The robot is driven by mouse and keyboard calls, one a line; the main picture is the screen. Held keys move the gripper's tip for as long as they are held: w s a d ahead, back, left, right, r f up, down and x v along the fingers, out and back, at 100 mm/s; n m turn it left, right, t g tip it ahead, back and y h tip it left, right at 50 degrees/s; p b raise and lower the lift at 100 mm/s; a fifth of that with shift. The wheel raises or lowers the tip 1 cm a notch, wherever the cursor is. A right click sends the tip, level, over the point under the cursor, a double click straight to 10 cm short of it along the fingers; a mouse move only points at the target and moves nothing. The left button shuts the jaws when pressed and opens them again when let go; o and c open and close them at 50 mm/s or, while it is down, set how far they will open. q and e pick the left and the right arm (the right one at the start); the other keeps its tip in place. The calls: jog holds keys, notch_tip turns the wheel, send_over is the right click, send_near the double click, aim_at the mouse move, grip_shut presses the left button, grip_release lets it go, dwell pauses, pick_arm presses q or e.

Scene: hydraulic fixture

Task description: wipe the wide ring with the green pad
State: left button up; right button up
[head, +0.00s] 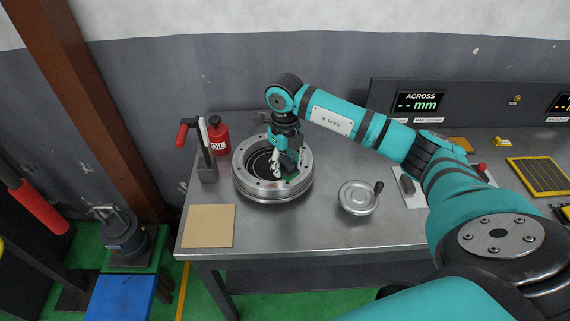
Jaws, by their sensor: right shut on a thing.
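The wide ring (246,181) is a thick round metal flange with bolt holes in its top face. It lies on the left half of the steel bench in the head view. My right gripper (284,170) points down over the ring's right inner side and is shut on the green pad. Only a small green edge of the pad (293,179) shows, at the ring's front right top face. The gripper hides the rest of the pad, and I cannot tell how firmly it touches the ring. My left gripper is not in view.
A red oil can (218,136) and a red-handled lever clamp (208,165) stand close left of the ring. A tan square sheet (209,226) lies front left. A handwheel (358,198) sits to the right. A display (419,101) is at the back. The bench's front middle is clear.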

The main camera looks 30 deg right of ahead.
jog(key=shift+r+p, duration=0.9)
jog(key=shift+r, duration=0.6)
jog(key=o, duration=0.5)
jog(key=c, duration=0.5)
jog(key=shift+w+a+f+b, duration=0.1)
jog(key=shift+f+b, duration=2.75)
jog(key=shift+f, duration=0.75)
